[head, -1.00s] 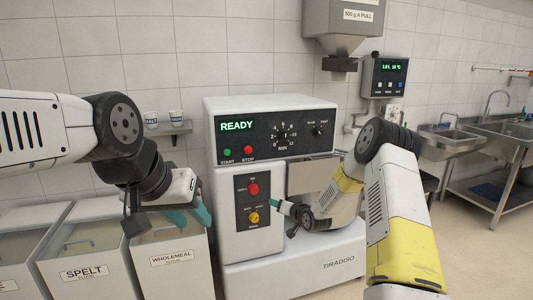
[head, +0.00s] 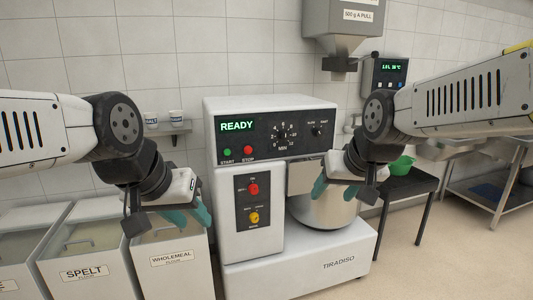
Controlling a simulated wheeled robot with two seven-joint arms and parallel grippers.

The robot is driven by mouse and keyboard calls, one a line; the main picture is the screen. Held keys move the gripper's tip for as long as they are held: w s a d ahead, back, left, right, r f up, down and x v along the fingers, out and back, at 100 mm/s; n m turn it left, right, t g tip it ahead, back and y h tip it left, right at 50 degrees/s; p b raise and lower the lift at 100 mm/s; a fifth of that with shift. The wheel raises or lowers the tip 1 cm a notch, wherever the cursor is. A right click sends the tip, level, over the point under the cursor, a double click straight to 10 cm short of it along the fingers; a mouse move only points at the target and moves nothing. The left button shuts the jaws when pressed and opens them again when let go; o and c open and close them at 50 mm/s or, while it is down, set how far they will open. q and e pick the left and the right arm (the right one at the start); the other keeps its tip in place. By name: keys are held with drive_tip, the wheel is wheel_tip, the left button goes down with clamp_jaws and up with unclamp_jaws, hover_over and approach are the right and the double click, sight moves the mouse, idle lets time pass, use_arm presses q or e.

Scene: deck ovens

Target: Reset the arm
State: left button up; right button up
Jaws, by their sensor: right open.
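The right arm comes in from the right edge, raised and bent at the elbow.
The mixer's metal bowl (head: 325,212) sits below my right gripper. Flour bins (head: 85,272) stand at the left. The floor at the right is clear.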

drive_tip(key=s+g, duration=0.1)
drive_tip(key=s, duration=0.7)
drive_tip(key=shift+s+a+f+y, duration=0.25)
drive_tip(key=shift+s+f+y, duration=0.05)
drive_tip(key=shift+s, duration=0.05)
drive_tip(key=shift+w, duration=0.1)
idle(1.1)
